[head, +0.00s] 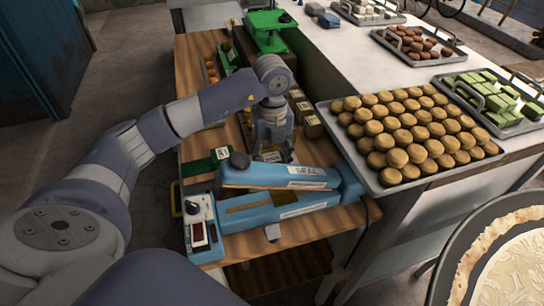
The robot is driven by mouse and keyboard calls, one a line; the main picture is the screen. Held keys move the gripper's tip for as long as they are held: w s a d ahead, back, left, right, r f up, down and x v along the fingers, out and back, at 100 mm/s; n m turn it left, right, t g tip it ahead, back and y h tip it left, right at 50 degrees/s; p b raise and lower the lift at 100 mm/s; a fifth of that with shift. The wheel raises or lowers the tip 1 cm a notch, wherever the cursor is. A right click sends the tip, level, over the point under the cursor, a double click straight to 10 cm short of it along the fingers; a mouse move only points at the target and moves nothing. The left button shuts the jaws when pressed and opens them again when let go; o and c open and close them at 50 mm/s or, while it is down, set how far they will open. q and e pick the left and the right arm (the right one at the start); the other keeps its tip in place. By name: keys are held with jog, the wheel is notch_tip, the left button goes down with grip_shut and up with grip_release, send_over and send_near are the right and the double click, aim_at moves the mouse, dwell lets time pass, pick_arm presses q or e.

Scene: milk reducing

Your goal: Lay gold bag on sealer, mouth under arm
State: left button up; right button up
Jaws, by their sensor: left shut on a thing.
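The sealer is a blue machine (280,212) on the wooden table, with a control box at its left end. Its long blue arm (285,176) is raised at the left and joins the body at the right. My left gripper (272,154) points down just behind the sealer arm and is shut on a bag with a pale label (272,158), which I take to be the gold bag. The gripper and the sealer arm hide most of it, so its mouth cannot be made out. My right gripper is not in view.
A dark green packet (205,164) lies left of my gripper. Several brown labelled blocks (308,120) and a green press (268,30) stand behind. A tray of round biscuits (385,180) overhangs the counter at right. A round pan (450,280) is at lower right.

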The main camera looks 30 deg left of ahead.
pick_arm(q)
jog(key=o, duration=1.1)
jog(key=shift+o, duration=0.2)
notch_tip(320, 180, up, 12)
